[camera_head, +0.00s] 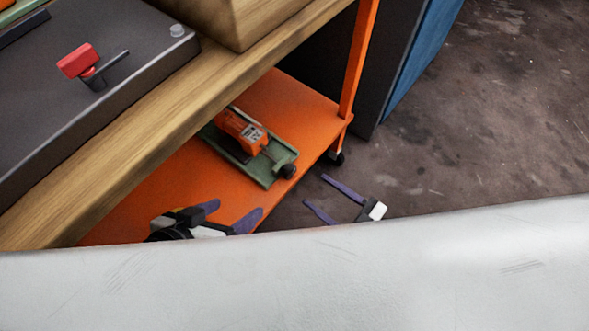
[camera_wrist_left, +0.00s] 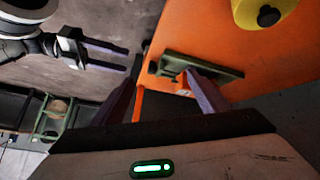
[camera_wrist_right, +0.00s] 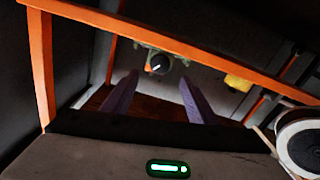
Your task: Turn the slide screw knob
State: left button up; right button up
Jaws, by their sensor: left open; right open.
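The slide screw has a green base (camera_head: 262,173) with an orange block (camera_head: 240,128) on it and a black knob (camera_head: 288,171) at its near right end. It lies on the orange lower shelf (camera_head: 130,218). In the right wrist view the round knob (camera_wrist_right: 158,64) faces me with a pale line across it, between and beyond my open fingers. My right gripper (camera_head: 316,190) is open and empty, off the shelf edge, apart from the knob. My left gripper (camera_head: 236,209) is open and empty near the shelf's front edge; its wrist view shows the green base (camera_wrist_left: 222,69) beyond the fingers.
The wooden bench top (camera_head: 130,118) overhangs the shelf, with a dark machine case (camera_head: 110,100) and red switch (camera_head: 78,61) on it. An orange post (camera_head: 360,60) stands right of the slide. A yellow object (camera_wrist_left: 262,12) sits on the shelf. Open floor (camera_head: 470,130) lies to the right.

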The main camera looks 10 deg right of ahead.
aim_at(292, 173)
pick_arm(q)
jog(key=shift+w+d+r+t+h+b, duration=0.2)
jog(key=shift+d+r+t+h+b, duration=0.15)
jog(key=shift+d+r+b, duration=0.4)
pick_arm(e)
jog(key=x, duration=0.9)
pick_arm(q)
jog(key=shift+a+f, duration=0.1)
jog(key=shift+a, duration=0.1)
pick_arm(e)
jog(key=shift+c, duration=0.4)
jog(key=c, duration=1)
jog(key=shift+f, duration=0.1)
jog(key=m, duration=0.2)
jog(key=shift+m+b, duration=0.4)
jog(key=m, duration=0.2)
jog(key=shift+d+m, duration=0.1)
jog(key=shift+m, duration=0.2)
pick_arm(q)
jog(key=shift+w+d+r+t+h+b, duration=0.25)
jog(key=shift+d+r+b, duration=0.1)
jog(key=shift+r, duration=0.3)
pick_arm(e)
jog(key=shift+m, duration=0.8)
pick_arm(q)
jog(key=shift+s, duration=0.1)
